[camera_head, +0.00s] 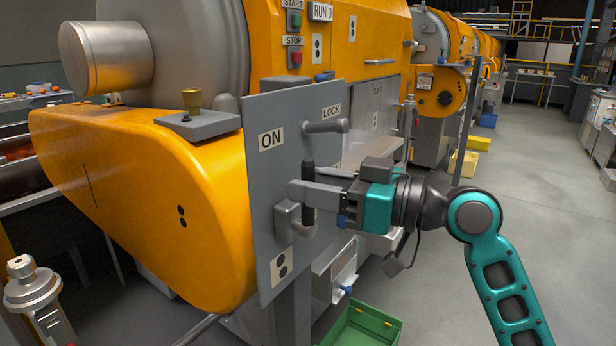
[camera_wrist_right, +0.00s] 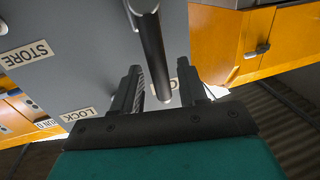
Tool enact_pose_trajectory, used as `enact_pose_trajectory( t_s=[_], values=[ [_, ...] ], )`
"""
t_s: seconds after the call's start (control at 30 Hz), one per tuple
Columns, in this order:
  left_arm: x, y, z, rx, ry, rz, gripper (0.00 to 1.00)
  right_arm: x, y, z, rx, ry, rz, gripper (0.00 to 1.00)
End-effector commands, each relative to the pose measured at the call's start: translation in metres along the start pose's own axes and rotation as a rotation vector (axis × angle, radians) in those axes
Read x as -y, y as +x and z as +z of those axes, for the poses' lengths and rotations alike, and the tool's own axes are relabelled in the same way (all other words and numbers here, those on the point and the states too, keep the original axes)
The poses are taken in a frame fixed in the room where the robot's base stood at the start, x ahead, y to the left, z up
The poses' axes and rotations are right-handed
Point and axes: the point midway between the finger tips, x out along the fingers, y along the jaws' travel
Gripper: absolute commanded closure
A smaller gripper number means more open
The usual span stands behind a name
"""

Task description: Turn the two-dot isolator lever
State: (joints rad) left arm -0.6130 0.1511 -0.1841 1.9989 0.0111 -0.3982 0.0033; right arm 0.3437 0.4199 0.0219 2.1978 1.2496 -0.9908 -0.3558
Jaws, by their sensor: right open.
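The isolator lever has a black upright handle (camera_head: 308,215) on a grey bracket, on a grey panel (camera_head: 268,190). A plate with two black dots (camera_head: 281,267) is below it on the panel. My right gripper (camera_head: 306,182) is at the handle, its fingers open and on either side of it. In the right wrist view the dark lever handle (camera_wrist_right: 153,50) runs between the two open fingers (camera_wrist_right: 158,78). I cannot tell whether a finger touches it. My left gripper is not in view.
The panel bears an ON label (camera_head: 271,139), a LOCK label (camera_head: 331,111) and a grey peg (camera_head: 326,126). A STORE label (camera_wrist_right: 28,54) shows in the right wrist view. The orange machine (camera_head: 140,190) is left. A green crate (camera_head: 362,328) is below; open floor lies right.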

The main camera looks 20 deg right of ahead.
Motion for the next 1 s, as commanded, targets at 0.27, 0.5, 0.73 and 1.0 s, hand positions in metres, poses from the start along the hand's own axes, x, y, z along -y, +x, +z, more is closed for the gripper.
enact_pose_trajectory(
  t_s=[0.27, 0.5, 0.73, 1.0],
  values=[
    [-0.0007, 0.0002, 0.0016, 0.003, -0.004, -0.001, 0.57, 0.0005, 0.0121, 0.0002, 0.001, 0.000, -0.001, 0.58],
    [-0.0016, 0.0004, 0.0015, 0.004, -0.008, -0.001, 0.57, 0.0005, 0.0118, 0.0003, 0.001, -0.001, -0.001, 0.64],
    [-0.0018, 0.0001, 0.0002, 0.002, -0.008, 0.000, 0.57, 0.0005, 0.0116, 0.0002, 0.001, -0.001, -0.001, 0.86],
    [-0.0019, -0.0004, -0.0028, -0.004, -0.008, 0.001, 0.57, 0.0005, 0.0115, 0.0003, 0.001, -0.001, -0.001, 1.00]
  ],
)
